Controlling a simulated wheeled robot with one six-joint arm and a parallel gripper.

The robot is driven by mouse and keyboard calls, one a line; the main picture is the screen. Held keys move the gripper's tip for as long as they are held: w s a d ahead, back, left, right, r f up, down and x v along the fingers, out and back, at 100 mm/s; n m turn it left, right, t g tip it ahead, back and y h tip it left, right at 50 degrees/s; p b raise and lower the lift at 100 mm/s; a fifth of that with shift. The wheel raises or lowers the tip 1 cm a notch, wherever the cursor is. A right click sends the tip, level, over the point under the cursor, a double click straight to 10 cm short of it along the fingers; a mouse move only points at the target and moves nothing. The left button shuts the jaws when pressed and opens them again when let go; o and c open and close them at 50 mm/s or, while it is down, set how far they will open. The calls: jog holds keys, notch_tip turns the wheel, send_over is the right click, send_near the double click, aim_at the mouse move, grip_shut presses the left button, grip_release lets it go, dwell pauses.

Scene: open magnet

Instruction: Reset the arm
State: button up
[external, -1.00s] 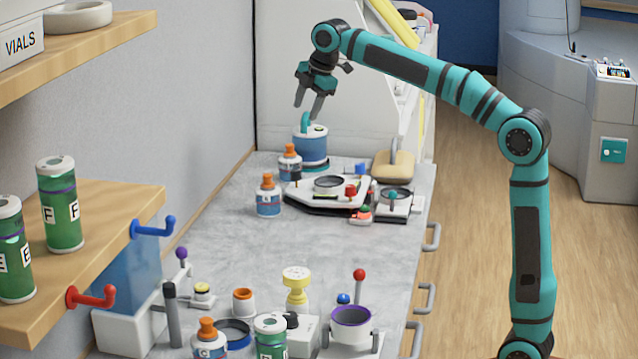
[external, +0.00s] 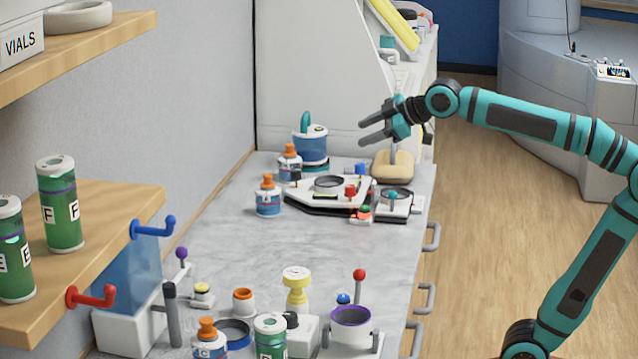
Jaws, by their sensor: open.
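My gripper (external: 372,132) is at the far end of the bench, above its right side. It is open and empty, and its two grey fingers point left. It is apart from the blue and white canister (external: 311,149) with a teal handle, which stands upright on the bench to the left of the fingers. My teal and black arm (external: 520,116) reaches in from the right, over the floor. The tan pad (external: 393,166) lies just below the gripper and is partly hidden by a post.
The grey bench (external: 240,235) holds orange-capped bottles (external: 268,198), a white instrument plate (external: 330,190) and several small jars and knobs near the front. A wooden shelf (external: 100,215) with green cylinders (external: 60,205) and hooks juts in at left. The bench middle is clear.

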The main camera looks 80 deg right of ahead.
jog(key=s+a+f+m+t, duration=0.2)
jog(key=s+a+f, duration=0.1)
jog(key=s, duration=0.4)
jog(key=s+a+f+m+t+y, duration=0.1)
jog(key=s+a+f+m+t, duration=0.1)
jog(key=s+f, duration=0.3)
jog(key=s+t, duration=0.1)
jog(key=s, duration=0.2)
jog(key=shift+a, duration=0.4)
jog(key=shift+w, duration=0.1)
dwell(0.6)
